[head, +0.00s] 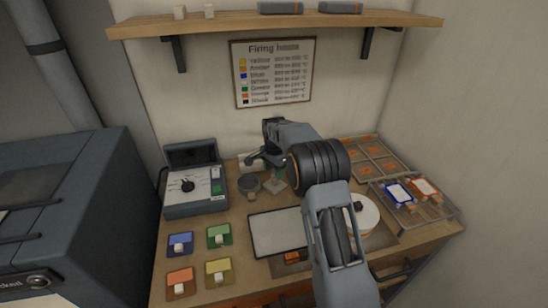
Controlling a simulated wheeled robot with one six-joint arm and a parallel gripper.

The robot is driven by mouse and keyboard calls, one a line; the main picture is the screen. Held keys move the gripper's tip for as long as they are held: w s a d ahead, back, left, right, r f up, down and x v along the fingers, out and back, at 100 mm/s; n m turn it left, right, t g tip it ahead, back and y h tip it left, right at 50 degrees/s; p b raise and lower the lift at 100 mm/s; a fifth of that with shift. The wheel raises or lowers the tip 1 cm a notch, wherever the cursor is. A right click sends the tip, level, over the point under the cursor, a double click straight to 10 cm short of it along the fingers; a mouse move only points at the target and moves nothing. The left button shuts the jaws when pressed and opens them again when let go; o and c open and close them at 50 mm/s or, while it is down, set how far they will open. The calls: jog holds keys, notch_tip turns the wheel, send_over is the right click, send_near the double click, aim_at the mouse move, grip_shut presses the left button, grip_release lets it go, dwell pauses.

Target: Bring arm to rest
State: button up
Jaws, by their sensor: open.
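My arm rises from the bottom of the head view, bends at a dark elbow and reaches back over the workbench. My gripper (256,161) is at the far end, above the back of the bench, pointing downward. It is small in the picture, but its jaws look apart and nothing shows between them. A small dark round dish (249,184) and a pale square tile (274,184) lie on the bench just below and in front of it. My arm hides part of the bench's middle.
A grey meter box (194,190) stands left of my gripper. Colored pads (219,236) with small blocks lie front left. A white panel (278,233) lies centrally, beside a round white turntable (366,214). A wire rack (440,207) is at right. A shelf (230,20) hangs above.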

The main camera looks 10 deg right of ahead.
notch_tip(320, 180, up, 8)
jog(key=shift+f+b, duration=0.1)
jog(key=shift+b, duration=0.2)
jog(key=s+r+n+t, duration=0.2)
jog(key=s+n, duration=0.4)
jog(key=s, duration=0.9)
jog(key=s+r+n+t, duration=0.2)
jog(key=s+n, duration=0.4)
jog(key=s, duration=1)
jog(key=shift+s+a+r, duration=0.2)
jog(key=shift+s+r, duration=0.05)
